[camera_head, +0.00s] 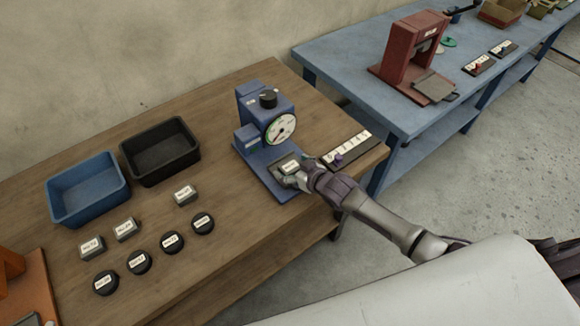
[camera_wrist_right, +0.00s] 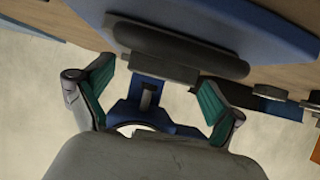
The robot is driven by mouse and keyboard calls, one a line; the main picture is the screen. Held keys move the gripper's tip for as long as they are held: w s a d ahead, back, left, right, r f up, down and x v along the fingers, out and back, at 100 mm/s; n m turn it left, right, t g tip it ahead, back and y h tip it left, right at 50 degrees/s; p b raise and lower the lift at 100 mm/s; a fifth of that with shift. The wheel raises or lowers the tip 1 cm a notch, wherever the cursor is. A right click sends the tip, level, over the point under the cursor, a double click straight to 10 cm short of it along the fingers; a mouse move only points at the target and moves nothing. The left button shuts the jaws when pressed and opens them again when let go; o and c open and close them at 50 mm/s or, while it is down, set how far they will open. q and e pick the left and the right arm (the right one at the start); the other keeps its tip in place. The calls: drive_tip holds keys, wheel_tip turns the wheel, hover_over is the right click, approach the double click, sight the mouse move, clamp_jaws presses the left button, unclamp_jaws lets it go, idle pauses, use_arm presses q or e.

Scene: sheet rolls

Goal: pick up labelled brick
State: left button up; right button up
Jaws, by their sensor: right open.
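A grey brick with a white label (camera_head: 290,167) sits on the platform of a blue gauge machine (camera_head: 265,125). My right gripper (camera_head: 299,180) is open at the front right edge of that platform, close beside the brick. I cannot tell if they touch. In the right wrist view the two teal-padded fingers (camera_wrist_right: 155,92) are spread apart, with a dark grey block-like shape (camera_wrist_right: 180,50) just beyond them. Three other labelled grey bricks stand on the wooden table: one (camera_head: 184,195) nearer the machine, one (camera_head: 125,230) and one (camera_head: 92,247) further left. My left gripper is not in view.
A blue bin (camera_head: 88,206) and a black bin (camera_head: 160,170) stand at the back of the table. Several black labelled discs (camera_head: 172,242) lie in front. A labelled strip with a purple knob (camera_head: 338,158) is right of the machine. A blue bench (camera_head: 350,60) holds a red press (camera_head: 412,55).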

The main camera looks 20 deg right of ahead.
drive_tip(key=c, duration=1.4)
drive_tip(key=shift+r, duration=0.1)
